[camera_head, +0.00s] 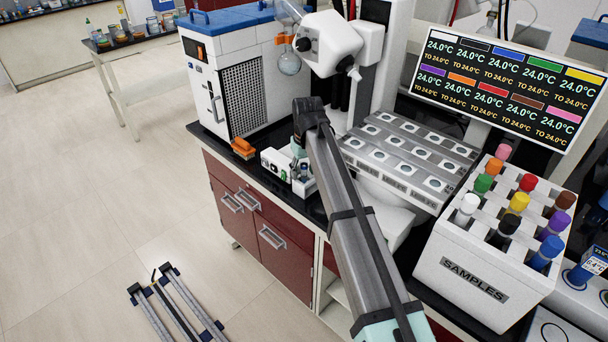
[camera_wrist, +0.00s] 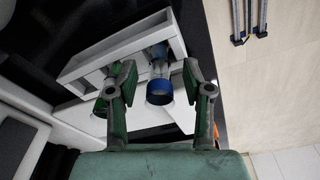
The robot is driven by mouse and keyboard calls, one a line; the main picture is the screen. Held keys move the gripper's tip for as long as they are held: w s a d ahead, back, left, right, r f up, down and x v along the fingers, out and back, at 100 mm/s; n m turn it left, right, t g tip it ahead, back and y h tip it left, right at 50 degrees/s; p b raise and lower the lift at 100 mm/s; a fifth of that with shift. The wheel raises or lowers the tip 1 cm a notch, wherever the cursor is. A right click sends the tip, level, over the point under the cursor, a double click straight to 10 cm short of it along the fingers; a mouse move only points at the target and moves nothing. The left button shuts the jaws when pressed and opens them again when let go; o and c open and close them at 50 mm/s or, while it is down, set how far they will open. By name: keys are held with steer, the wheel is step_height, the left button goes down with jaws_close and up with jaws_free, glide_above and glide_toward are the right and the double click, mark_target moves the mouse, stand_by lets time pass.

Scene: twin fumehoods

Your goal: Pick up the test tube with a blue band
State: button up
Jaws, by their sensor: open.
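In the wrist view, a tube with a blue band (camera_wrist: 160,98) stands in a small white rack (camera_wrist: 88,62). My gripper (camera_wrist: 159,75) is open, with one finger on each side of this tube in the picture. I cannot tell whether either finger touches it. A tube with a green band (camera_wrist: 97,108) is in the same rack, to the left and close to the left finger. In the head view, the small white rack (camera_head: 274,161) is on the dark bench near its front edge. My arm hides part of it, and the blue-banded tube cannot be made out there.
A SAMPLES box (camera_head: 475,275) with several coloured-cap tubes stands at the right.

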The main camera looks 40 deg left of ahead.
steer(key=shift+f, duration=0.15)
jaws_close()
